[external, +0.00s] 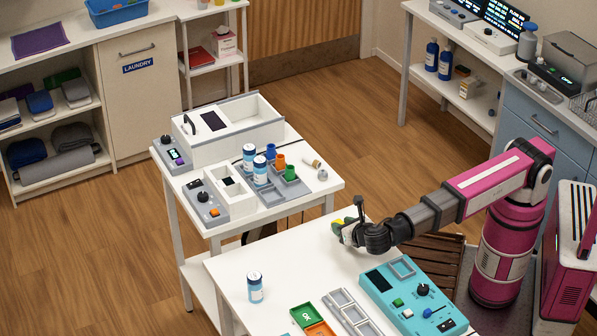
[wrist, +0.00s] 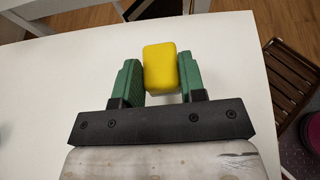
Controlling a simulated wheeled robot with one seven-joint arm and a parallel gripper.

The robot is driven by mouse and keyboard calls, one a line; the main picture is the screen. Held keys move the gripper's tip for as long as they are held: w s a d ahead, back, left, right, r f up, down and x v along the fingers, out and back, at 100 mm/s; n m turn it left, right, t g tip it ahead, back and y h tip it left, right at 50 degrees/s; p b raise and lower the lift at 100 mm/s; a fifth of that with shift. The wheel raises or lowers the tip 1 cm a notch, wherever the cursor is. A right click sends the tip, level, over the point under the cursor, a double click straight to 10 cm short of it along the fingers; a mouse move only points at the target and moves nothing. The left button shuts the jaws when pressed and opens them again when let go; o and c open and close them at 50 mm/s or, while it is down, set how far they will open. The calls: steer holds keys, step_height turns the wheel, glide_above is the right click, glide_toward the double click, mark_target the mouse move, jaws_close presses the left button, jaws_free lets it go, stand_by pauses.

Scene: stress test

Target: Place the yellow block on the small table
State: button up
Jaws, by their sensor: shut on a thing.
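The yellow block (wrist: 161,62) is between the two green fingers of my gripper (wrist: 160,75) in the wrist view. My gripper is shut on it. In the external view my gripper (external: 342,230) is over the far edge area of the near white table (external: 300,262), and only a small bit of yellow shows there. The white top (wrist: 60,100) lies below the block in the wrist view; I cannot tell the exact height. A second white table (external: 322,190) stands behind. I cannot tell which of the two is the small table.
The near table holds a white-and-blue bottle (external: 255,288), a teal control panel (external: 412,300), a grey tray (external: 350,313) and green and orange trays (external: 310,317). The back table carries a white box (external: 228,130), bottles and coloured cups. A brown slatted stool (external: 432,262) stands beside the near table.

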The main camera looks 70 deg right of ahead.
steer(key=shift+f, duration=1.1)
steer(key=shift+f, duration=0.2)
steer(key=o, duration=0.9)
steer(key=v, duration=1)
steer(key=shift+s+d+r, duration=0.2)
steer(key=shift+r, duration=0.1)
steer(key=o, duration=0.4)
steer(key=shift+s+a+r, duration=0.15)
steer(key=shift+s, duration=0.05)
